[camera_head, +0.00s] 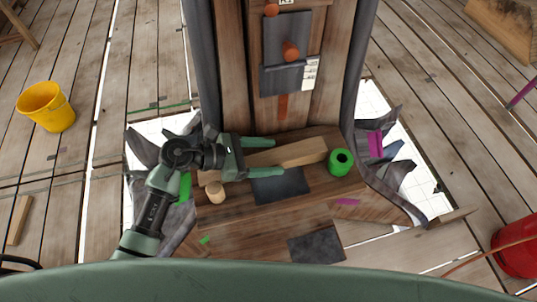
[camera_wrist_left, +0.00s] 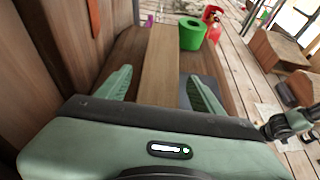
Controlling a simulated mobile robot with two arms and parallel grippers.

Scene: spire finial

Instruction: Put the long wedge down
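The long wedge is a pale wooden piece (camera_head: 303,152) lying on the wooden ledge (camera_head: 245,213). In the left wrist view the long wedge (camera_wrist_left: 161,62) runs away from me between the fingers. My left gripper (camera_head: 277,157) is open, with one finger on each side of the wedge. In the left wrist view my left gripper (camera_wrist_left: 158,88) shows a gap between each finger and the wood. The gripper body hides the wedge's near part. Part of my right arm shows small at the right edge of the left wrist view; its finger state is unclear.
A green roll (camera_head: 340,162) stands by the wedge's right end. A small wooden cylinder (camera_head: 216,193) stands on the ledge at left. Dark plates (camera_head: 279,187) lie on the ledge. The spire's wooden column (camera_head: 285,118) rises behind. A yellow bucket (camera_head: 46,106) stands at far left.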

